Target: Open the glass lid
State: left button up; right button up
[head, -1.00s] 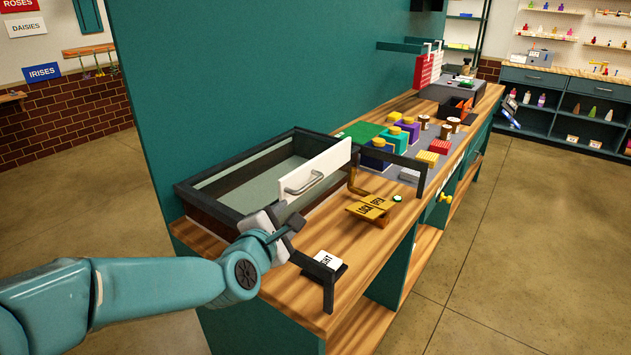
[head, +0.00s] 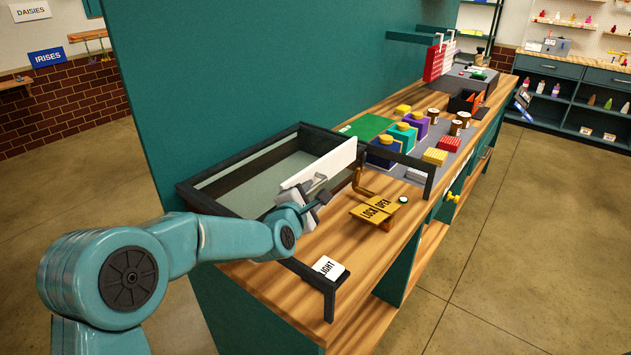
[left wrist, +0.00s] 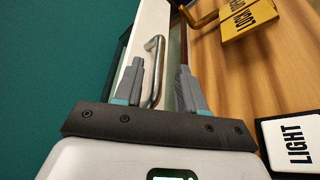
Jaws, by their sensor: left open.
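The dark-framed case with the pale glass lid (head: 255,178) sits at the near end of the counter. Its white front panel (head: 335,163) carries a metal bar handle (head: 317,181), and the lid looks closed. My left gripper (head: 318,203) is at this handle, partly hiding it in the head view. In the left wrist view, my left gripper's (left wrist: 158,78) two fingers are open, with the handle (left wrist: 154,68) between them and a gap visible on each side. My right gripper is not in view.
A yellow LOCK/OPEN plate (head: 374,209) and a LIGHT plate (head: 328,267) are on the counter close to my left gripper. Black bracket rails (head: 412,162) rise along the counter's front edge. Several coloured boxes stand further back. A teal wall (head: 270,70) rises behind the case.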

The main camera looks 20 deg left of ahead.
aim_at(316, 188)
pick_arm(q)
jog(key=x, duration=0.1)
jog(key=p+x, duration=0.1)
jog(key=x, duration=0.1)
jog(key=shift+w+a, duration=0.2)
jog(key=shift+w, duration=0.15)
jog(key=shift+w+d+f, duration=0.1)
jog(key=shift+w+d, duration=0.05)
jog(key=shift+w, duration=0.2)
jog(key=shift+c, duration=1)
grip_shut()
